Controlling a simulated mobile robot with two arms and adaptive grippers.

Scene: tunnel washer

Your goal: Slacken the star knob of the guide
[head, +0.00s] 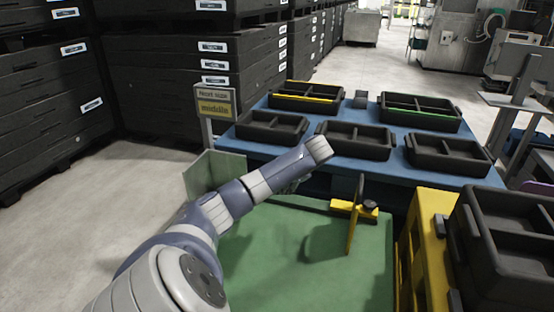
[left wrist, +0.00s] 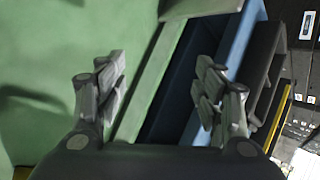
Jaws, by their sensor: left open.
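The guide (head: 350,228) is a yellow upright plate with a yellow crosspiece, at the far edge of the green work surface (head: 300,265) in the head view. A small dark knob (head: 370,205) sits at the right end of the crosspiece. My left arm reaches in from the left, and its wrist is beyond and left of the guide. My left gripper shows in the left wrist view (left wrist: 163,90), its two fingers spread apart with nothing between them. In the head view it is mostly hidden by the wrist. I cannot make out the knob in the left wrist view.
A blue table (head: 283,150) with several black divided trays stands beyond the green surface. A yellow frame (head: 432,235) and a black crate (head: 505,250) stand at right. A sign (head: 215,103) stands at the table's left. Black crate stacks (head: 195,75) line the left.

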